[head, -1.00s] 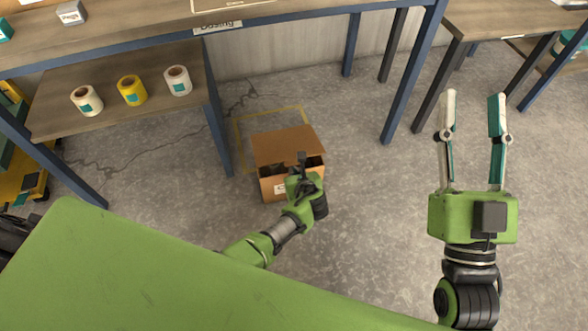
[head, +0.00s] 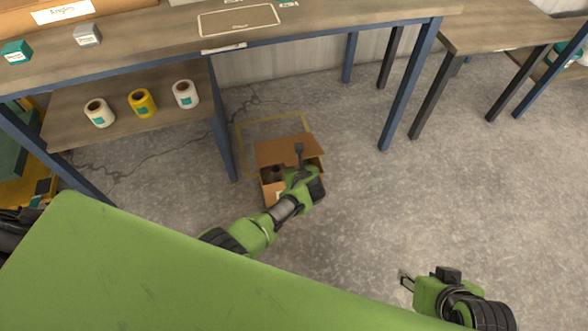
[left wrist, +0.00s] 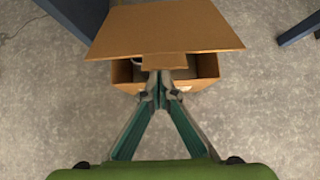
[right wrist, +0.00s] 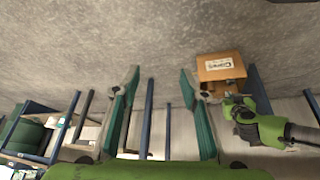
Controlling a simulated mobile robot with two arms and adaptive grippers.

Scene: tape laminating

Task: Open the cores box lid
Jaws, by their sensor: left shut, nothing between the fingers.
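The cardboard cores box (head: 268,192) stands on the floor. Its brown lid (head: 275,150) is raised at the back, and a dark round item shows inside the opening. The lid also fills the top of the left wrist view (left wrist: 165,25). My left gripper (head: 299,150) is at the box opening; its fingers (left wrist: 165,76) are together and empty, beneath the lid's edge in that view. Whether they touch the lid, I cannot tell. My right gripper (head: 406,282) is low at the right, away from the box; its fingers (right wrist: 160,75) are spread and empty. The box's label shows in the right wrist view (right wrist: 218,66).
A workbench (head: 320,22) with blue legs stands behind and left of the box. Its lower shelf (head: 70,128) holds white and yellow rolls. Yellow tape (head: 272,118) marks the floor behind the box. Floor right of the box is clear.

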